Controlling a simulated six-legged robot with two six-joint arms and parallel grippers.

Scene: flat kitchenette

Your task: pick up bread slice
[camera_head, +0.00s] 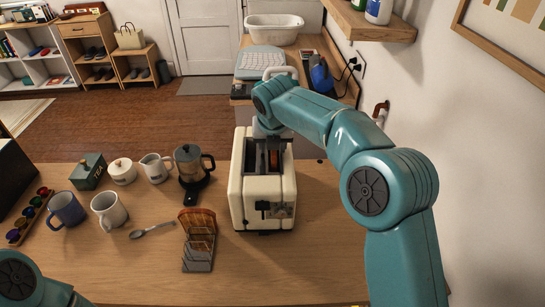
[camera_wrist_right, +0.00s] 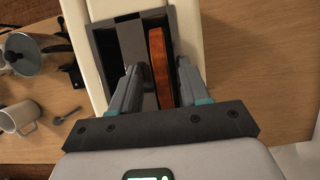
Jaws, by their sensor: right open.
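A brown bread slice (camera_wrist_right: 158,50) stands on edge in one slot of the cream toaster (camera_head: 236,190). The slice (camera_head: 275,160) also shows in the head view, in the right-hand slot. The toaster's body shows in the right wrist view (camera_wrist_right: 198,45). My right gripper (camera_wrist_right: 157,66) is open over the toaster, with one finger on each side of the slice. No contact with the slice can be made out. In the head view my right arm covers most of this gripper. Only a link of my left arm shows at the lower left; its gripper is out of view.
A moka pot (camera_head: 188,165), mugs (camera_head: 108,210), a spoon (camera_head: 151,230) and a tea box (camera_head: 88,171) lie further left. The counter (camera_head: 290,270) in front of the toaster is clear. A wall is right.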

